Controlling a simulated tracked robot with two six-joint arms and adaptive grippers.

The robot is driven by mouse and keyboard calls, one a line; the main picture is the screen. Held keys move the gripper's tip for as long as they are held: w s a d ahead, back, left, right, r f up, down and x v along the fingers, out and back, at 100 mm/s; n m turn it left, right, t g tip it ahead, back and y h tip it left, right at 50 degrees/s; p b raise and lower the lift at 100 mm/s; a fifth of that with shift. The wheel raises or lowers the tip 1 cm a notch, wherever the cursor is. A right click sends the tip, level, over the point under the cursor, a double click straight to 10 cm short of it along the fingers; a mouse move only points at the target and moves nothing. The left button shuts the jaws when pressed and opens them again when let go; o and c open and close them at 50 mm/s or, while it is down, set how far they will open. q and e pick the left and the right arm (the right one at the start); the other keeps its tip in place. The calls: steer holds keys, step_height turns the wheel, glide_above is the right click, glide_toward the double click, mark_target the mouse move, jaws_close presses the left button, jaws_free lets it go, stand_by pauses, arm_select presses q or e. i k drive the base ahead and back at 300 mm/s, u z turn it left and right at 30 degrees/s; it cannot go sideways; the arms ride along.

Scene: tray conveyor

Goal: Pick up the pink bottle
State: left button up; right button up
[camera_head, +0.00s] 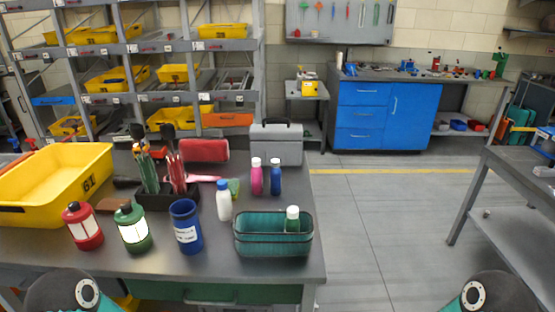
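The pink bottle (257,178) stands upright on the grey workbench (205,270), with a white cap. A dark blue bottle (275,178) with a white cap stands close on its right. A white bottle with a blue cap (224,200) stands in front and to the left of it. No gripper shows in the head view; only rounded parts of my two arms show at the bottom left and bottom right corners.
A teal basket (245,247) with a green bottle (292,220) stands at the bench's front right. A blue cup (186,226), red and green lanterns (133,228), a tool holder (153,199) and a yellow bin (88,165) fill the left. A grey toolbox (277,143) stands behind.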

mark_target(257, 177)
steer(key=z, duration=0.05)
steer(key=k, duration=1)
steer(key=z, duration=0.8)
steer(key=i, duration=5.1)
steer(key=z, duration=0.05)
